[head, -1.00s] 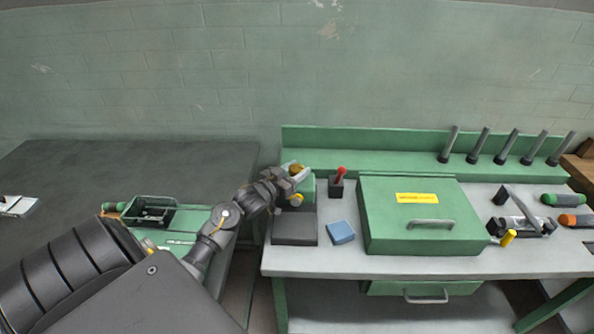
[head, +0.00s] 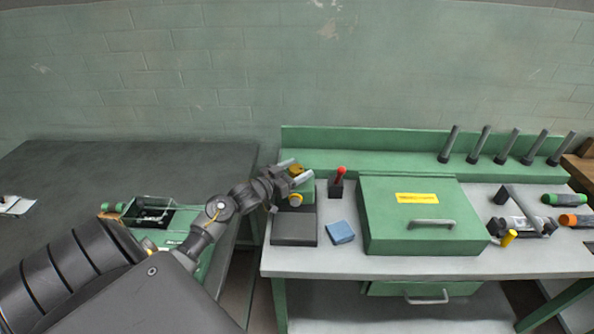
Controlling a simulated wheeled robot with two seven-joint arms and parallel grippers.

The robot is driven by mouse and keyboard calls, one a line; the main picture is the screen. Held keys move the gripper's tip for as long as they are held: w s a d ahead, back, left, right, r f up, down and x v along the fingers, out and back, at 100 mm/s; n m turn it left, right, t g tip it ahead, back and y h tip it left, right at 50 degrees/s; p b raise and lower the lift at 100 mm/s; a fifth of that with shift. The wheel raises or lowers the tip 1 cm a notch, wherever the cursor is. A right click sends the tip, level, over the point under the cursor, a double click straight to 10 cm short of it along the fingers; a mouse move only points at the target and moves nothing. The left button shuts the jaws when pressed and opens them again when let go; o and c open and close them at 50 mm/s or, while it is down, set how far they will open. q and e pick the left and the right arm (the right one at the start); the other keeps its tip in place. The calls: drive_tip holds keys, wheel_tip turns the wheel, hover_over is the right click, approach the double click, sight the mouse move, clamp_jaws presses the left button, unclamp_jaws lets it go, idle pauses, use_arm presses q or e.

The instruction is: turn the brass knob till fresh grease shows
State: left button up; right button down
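The brass knob (head: 296,169) sits on top of a small green housing (head: 307,188) at the left end of the bench. A yellow round part (head: 295,200) shows on the housing's front. My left gripper (head: 298,172) reaches in from the left, its two pale fingers apart, one on the far side and one on the near side of the brass knob. I cannot tell whether the fingers touch it. No fresh grease can be made out at this size. My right gripper is not in view.
A dark block (head: 294,228) lies before the housing. A red-topped stick in a dark holder (head: 337,188), a blue cloth (head: 340,232) and a large green box (head: 420,225) stand to the right.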

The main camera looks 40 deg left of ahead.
use_arm(q)
drive_tip(key=shift+s, duration=0.15)
drive_tip(key=shift+s+a+f, duration=0.1)
drive_tip(key=shift+s, duration=0.2)
drive_tip(key=s+a+b, duration=0.1)
drive_tip(key=s+b, duration=0.1)
drive_tip(key=s, duration=0.8)
drive_tip(key=shift+a+b, duration=0.35)
drive_tip(key=shift+w, duration=0.1)
